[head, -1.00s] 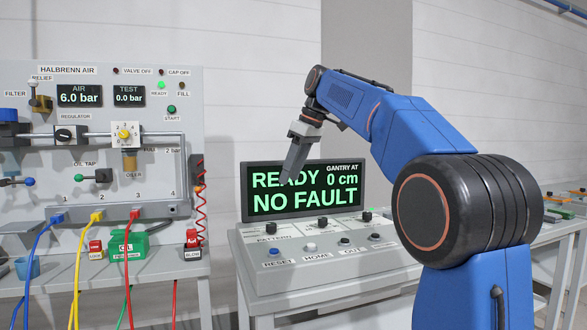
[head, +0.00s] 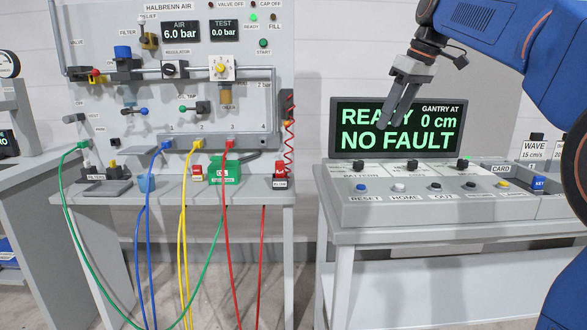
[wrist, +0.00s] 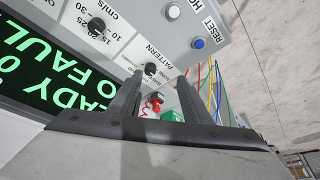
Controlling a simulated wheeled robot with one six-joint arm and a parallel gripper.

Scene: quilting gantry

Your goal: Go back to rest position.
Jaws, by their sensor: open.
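My gripper (head: 397,104) hangs in front of the display screen (head: 352,112) in the head view, fingers pointing down and a little left. It is open with nothing between its fingers. In the wrist view its two fingers (wrist: 150,105) stand apart over the scene, with the console's pattern knob (wrist: 151,69) showing just beyond them. The screen reads READY, NO FAULT, gantry at 0 cm. My arm comes in from the upper right.
The console (head: 410,208) with reset, home and out buttons stands below my gripper. The air panel (head: 105,40) with gauges, knobs and plugged coloured hoses is at the left. The floor between the benches is clear.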

